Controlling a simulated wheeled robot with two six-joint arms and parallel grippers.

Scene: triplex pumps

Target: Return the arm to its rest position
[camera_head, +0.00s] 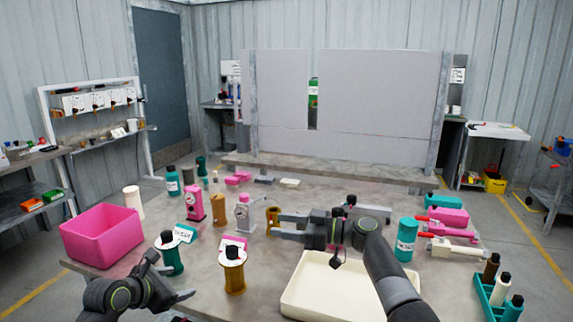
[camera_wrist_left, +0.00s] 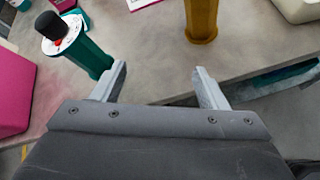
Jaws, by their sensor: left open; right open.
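My left gripper (camera_head: 172,278) is low at the table's front edge, left of centre. In the left wrist view its two fingers (camera_wrist_left: 160,78) are spread, with only bare table and the table edge between them. A teal pump body with a black knob (camera_head: 172,258) stands just beyond it, and shows left of the fingers in the wrist view (camera_wrist_left: 90,52). An amber pump body (camera_head: 233,275) stands to its right. My right gripper (camera_head: 281,226) reaches in from the right above the table, its open fingers pointing left close to an amber part (camera_head: 273,214). I cannot tell whether they touch.
A pink bin (camera_head: 103,238) stands on the table at the left. A cream tray (camera_head: 300,308) lies at the front under my right arm. Pink and grey pumps (camera_head: 194,203) stand mid-table. A teal cylinder (camera_head: 406,240) and a teal rack (camera_head: 484,293) are at the right.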

